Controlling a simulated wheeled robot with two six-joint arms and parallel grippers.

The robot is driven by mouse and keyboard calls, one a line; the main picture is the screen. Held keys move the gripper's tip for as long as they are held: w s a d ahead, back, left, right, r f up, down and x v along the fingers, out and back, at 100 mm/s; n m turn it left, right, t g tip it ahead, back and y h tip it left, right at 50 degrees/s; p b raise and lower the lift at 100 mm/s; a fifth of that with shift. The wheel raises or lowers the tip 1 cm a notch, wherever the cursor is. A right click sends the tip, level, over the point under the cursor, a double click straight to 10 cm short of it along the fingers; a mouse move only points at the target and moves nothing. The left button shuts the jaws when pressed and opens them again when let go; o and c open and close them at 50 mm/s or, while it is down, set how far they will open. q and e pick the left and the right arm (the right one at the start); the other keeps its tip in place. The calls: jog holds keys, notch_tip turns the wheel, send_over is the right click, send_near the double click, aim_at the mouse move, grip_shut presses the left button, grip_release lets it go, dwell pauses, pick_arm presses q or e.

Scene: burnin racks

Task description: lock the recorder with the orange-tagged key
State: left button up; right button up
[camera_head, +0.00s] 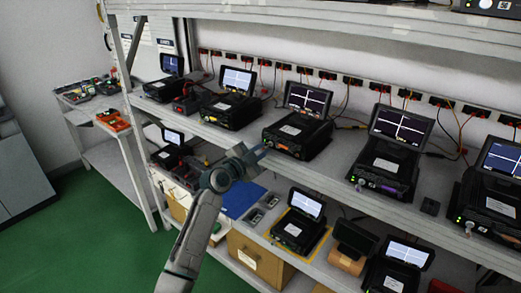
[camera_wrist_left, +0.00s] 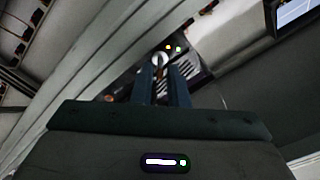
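My left gripper (camera_head: 258,157) is at the front edge of the upper shelf, close to the left front corner of a black recorder (camera_head: 300,135) with a raised, lit screen. An orange strip (camera_head: 284,147) shows on that recorder's front. In the left wrist view the two fingers (camera_wrist_left: 163,68) stand close together, pointing at a round pale part (camera_wrist_left: 160,59) on a dark front panel (camera_wrist_left: 190,68). Small orange and green lights show beside it. A thin dark shape is between the fingers; I cannot tell if they grip it. No orange-tagged key is clearly visible. My right gripper is not in view.
More recorders stand on the upper shelf (camera_head: 335,190), to the left (camera_head: 232,110) and right (camera_head: 385,165). Cables and sockets line the wall behind. A side table (camera_head: 115,150) holds an orange tray (camera_head: 113,120).

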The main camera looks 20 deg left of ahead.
pick_arm(q)
grip_shut()
